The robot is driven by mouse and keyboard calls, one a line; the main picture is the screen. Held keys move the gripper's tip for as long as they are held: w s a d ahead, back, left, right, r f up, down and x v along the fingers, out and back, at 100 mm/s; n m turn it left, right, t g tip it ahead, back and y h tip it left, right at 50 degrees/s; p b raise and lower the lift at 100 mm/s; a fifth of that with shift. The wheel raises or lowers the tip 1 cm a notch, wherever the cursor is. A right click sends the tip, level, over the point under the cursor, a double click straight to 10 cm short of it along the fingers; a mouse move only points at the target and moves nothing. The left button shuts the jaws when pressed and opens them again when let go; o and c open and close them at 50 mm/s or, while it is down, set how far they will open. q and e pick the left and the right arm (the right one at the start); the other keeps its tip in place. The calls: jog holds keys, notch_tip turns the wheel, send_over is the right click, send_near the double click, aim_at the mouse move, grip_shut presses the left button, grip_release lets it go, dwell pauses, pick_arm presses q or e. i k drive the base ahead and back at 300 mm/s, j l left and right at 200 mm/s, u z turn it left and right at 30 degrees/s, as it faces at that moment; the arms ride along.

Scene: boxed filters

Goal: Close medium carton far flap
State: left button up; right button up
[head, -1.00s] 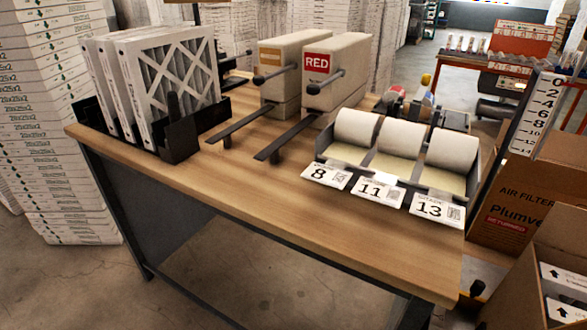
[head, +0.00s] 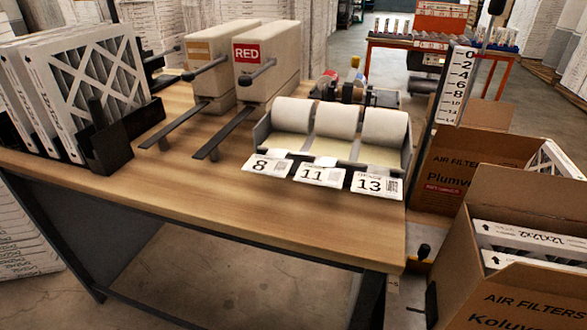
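Two open brown cartons stand at the right, and I cannot tell by label which is the medium one. The nearer carton (head: 470,285) reads "AIR FILTERS Koluv..." and is cut off by the picture's edge. White boxed filters (head: 525,238) marked 12x12x2 sit inside it. A brown flap (head: 520,193) stands up at its far side. The farther carton (head: 455,172) reads "AIR FILTERS Plumve..." with a red label, and a white-framed filter (head: 558,165) shows at its right. Neither of my grippers is in view.
A wooden table (head: 220,200) holds upright filters (head: 85,90), two beige dispensers (head: 265,70) and label rolls (head: 340,125) with cards 8, 11 and 13. A measuring post (head: 455,85) stands between table and cartons. An orange-framed conveyor (head: 420,45) is behind.

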aim_at(564, 197)
jog(key=z, duration=1.45)
